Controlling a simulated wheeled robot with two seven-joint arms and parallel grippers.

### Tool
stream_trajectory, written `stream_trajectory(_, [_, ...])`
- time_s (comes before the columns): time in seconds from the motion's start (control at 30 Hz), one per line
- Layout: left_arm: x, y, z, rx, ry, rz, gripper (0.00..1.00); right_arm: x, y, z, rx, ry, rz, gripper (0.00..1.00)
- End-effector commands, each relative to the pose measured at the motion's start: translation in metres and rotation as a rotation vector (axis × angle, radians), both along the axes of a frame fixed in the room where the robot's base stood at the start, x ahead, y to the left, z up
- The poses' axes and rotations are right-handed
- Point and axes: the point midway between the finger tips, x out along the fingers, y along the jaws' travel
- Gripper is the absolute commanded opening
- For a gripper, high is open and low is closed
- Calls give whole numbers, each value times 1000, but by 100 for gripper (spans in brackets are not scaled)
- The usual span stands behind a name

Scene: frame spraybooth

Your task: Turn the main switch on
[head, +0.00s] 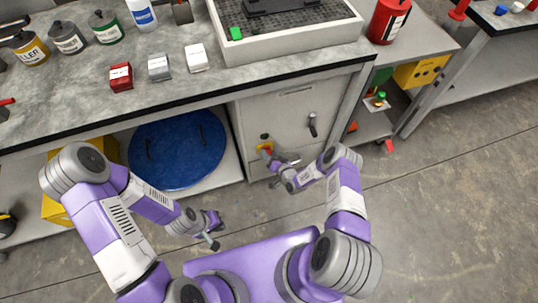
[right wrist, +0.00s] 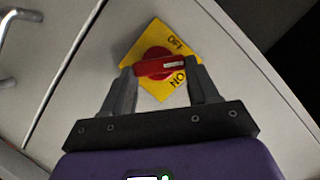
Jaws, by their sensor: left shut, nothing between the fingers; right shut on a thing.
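The main switch is a red rotary knob (right wrist: 158,63) on a yellow plate (right wrist: 157,90) marked OFF and ON, fixed to a light grey cabinet front. In the right wrist view, my right gripper (right wrist: 160,72) has a finger on each side of the knob and is shut on it. The white mark on the knob lies at its right end, between the OFF and ON words. In the head view, the yellow plate (head: 265,139) shows small on the cabinet, with my right gripper (head: 270,155) in front of it. My left gripper (head: 212,242) is shut and empty, low and away from the cabinet.
A blue drum lid (head: 178,150) is under the bench at left. Cans, small boxes and a grey tray (head: 295,50) stand on the worktop (head: 90,95).

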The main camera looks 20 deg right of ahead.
Motion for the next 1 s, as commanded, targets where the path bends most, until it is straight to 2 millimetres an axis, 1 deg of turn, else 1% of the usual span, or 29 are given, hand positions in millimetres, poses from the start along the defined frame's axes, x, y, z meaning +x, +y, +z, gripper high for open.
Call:
stream_trajectory(0.03, [0,0,0,0,0,0,0,-2,-1,-3,44,7,0,29])
stream_trajectory(0.6, [0,0,0,0,0,0,0,-2,-4,-10,574,26,3,29])
stream_trajectory(0.8, [0,0,0,0,0,0,0,-2,-5,-11,725,30,3,29])
stream_trajectory(1.0, [0,0,0,0,0,0,0,-2,-5,-12,830,34,3,29])
